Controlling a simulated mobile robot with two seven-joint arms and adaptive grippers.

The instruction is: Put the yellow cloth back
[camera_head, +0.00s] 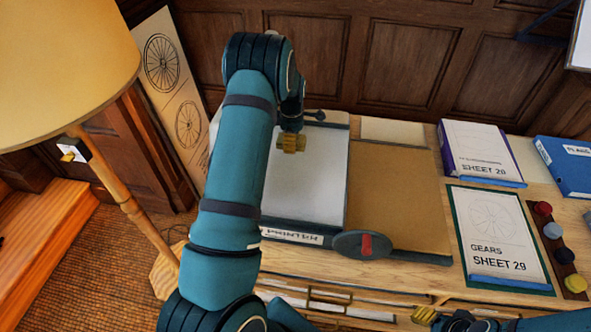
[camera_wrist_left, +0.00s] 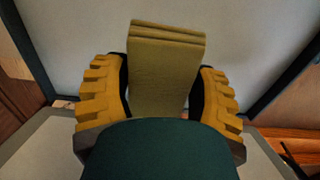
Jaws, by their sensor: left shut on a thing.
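My left gripper (camera_head: 291,144) hangs over the white sheet of the board on the desk, near its far end. In the left wrist view, its ribbed yellow fingers (camera_wrist_left: 160,95) are shut on the yellow cloth (camera_wrist_left: 166,72), a folded, olive-yellow strip standing out between them. In the head view I cannot separate the cloth from the yellow fingertips. The white sheet lies behind the cloth in the left wrist view. Part of my right gripper (camera_head: 424,314) shows at the bottom edge of the head view; its jaws are unclear.
A brown board (camera_head: 395,190) lies beside the white sheet (camera_head: 318,180). A dark oval piece with a red mark (camera_head: 366,245) sits at their front edge. Sheet 29 (camera_head: 500,235), Sheet 28 (camera_head: 480,148), a blue binder (camera_head: 570,160) and coloured knobs (camera_head: 553,230) fill the right. A lamp (camera_head: 60,60) stands left.

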